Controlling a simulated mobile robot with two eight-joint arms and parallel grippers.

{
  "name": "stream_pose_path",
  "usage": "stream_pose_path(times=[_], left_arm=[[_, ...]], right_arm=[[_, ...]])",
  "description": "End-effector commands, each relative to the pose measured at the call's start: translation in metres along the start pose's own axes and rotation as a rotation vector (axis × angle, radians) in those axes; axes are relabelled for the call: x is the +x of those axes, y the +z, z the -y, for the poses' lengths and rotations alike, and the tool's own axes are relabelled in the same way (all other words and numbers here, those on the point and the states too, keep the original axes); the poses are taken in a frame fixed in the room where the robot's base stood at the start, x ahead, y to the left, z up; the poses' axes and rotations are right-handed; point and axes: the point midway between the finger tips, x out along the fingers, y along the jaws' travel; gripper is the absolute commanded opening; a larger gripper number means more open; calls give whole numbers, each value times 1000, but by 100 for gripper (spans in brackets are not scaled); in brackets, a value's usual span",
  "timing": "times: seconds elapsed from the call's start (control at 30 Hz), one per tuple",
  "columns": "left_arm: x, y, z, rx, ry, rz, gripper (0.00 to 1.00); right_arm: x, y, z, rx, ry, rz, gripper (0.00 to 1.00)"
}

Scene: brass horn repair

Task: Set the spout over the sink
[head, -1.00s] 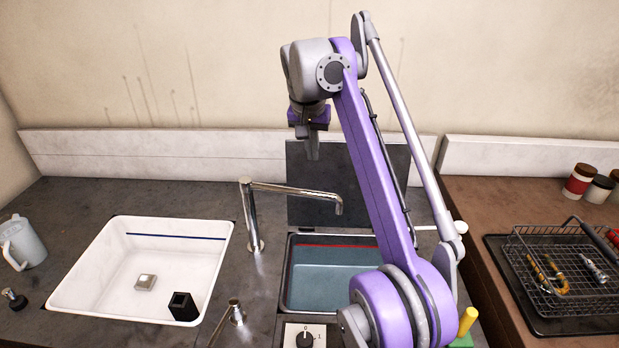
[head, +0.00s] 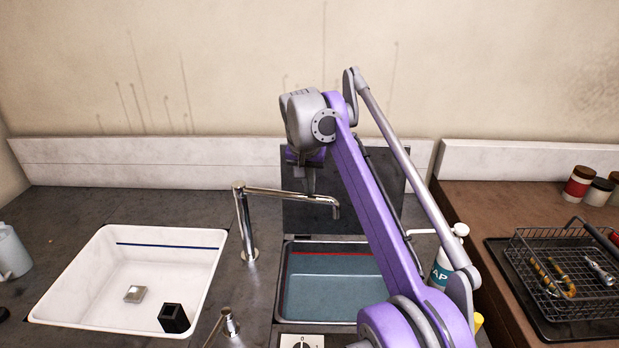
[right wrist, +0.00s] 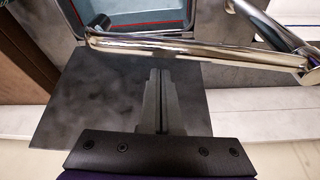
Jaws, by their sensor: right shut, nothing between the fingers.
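The chrome spout (head: 285,193) rises from its post on the counter, left of the water-filled basin, and its arm points right, with the tip above the basin's back left part. The white sink (head: 75,285) lies to the left, with a black square cup inside. My right gripper (head: 311,190) is shut and empty, right at or just behind the spout's arm near its outer half. In the right wrist view the shut fingers (right wrist: 157,75) point at the spout's arm (right wrist: 180,47), a small gap apart. I cannot tell whether they touch. My left gripper is out of view.
The blue-grey water basin (head: 325,298) has its dark lid (head: 293,220) raised behind it. A soap bottle (head: 440,268) stands right of it, partly behind my arm. A wire basket (head: 560,290) sits at the far right. A small tap (head: 229,322) stands in front.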

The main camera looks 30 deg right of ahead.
Motion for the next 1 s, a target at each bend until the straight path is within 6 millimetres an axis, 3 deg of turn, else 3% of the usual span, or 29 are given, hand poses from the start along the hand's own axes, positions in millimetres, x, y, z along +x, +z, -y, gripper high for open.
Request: stream_pose_path(times=[0.2, 0.77, 1.0], left_arm=[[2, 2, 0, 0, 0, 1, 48], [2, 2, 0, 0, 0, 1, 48], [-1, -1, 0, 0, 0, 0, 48]], right_arm=[[-10, 17, 0, -2, 0, 0, 0], [-12, 21, 0, 12, 3, 0, 0], [-18, 36, 0, 98, 31, 0, 0]])
